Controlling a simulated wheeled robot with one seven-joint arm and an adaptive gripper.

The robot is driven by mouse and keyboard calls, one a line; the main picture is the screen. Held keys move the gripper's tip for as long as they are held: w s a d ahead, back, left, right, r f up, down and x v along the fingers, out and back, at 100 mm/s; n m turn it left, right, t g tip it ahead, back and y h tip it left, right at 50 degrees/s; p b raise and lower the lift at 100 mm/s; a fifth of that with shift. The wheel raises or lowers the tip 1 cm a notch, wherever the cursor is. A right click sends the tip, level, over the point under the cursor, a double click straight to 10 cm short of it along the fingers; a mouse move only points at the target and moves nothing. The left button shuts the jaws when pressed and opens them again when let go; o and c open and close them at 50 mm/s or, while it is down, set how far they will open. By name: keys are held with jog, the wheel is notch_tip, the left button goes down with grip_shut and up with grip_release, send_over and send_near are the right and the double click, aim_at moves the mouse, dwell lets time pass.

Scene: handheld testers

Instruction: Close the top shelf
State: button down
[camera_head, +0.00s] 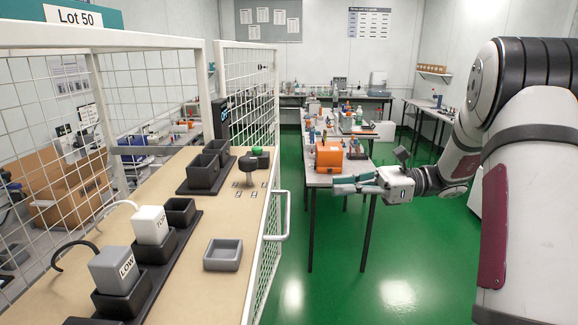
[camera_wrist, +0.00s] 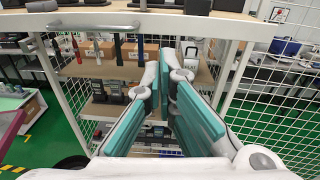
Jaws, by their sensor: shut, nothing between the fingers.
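The tan top shelf (camera_head: 215,205) with a white frame and wire mesh sides fills the left of the head view. A pale bar handle (camera_head: 286,215) is on its right edge; a bar handle (camera_wrist: 95,26) also shows at the upper left of the wrist view. My gripper (camera_head: 334,187), with teal finger pads, is right of the shelf edge, apart from the handle in the head view. Its fingers (camera_wrist: 167,60) are shut, empty and below the shelf edge in the wrist view. How far out the shelf stands is unclear.
Blocks marked LOW (camera_head: 112,270) and TOP (camera_head: 150,225), dark holders and a grey tray (camera_head: 223,254) stand on the shelf. Lower shelves (camera_wrist: 110,68) hold boxes and testers. A table with an orange device (camera_head: 329,155) is behind my gripper. Green floor (camera_head: 400,270) is clear.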

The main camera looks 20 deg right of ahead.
jog(key=w+a+m+t+p, duration=0.1)
jog(key=w+a+p, duration=0.2)
jog(key=a, duration=0.8)
jog(key=shift+w, duration=1.15)
jog(key=shift+a, duration=0.15)
jog(key=b, duration=0.3)
send_near(180, 181)
jog(key=w+a+f, duration=0.3)
jog(key=w+a, duration=0.5)
jog(key=a, duration=0.1)
jog(key=shift+a+r, duration=0.15)
jog(key=shift+a, duration=0.4)
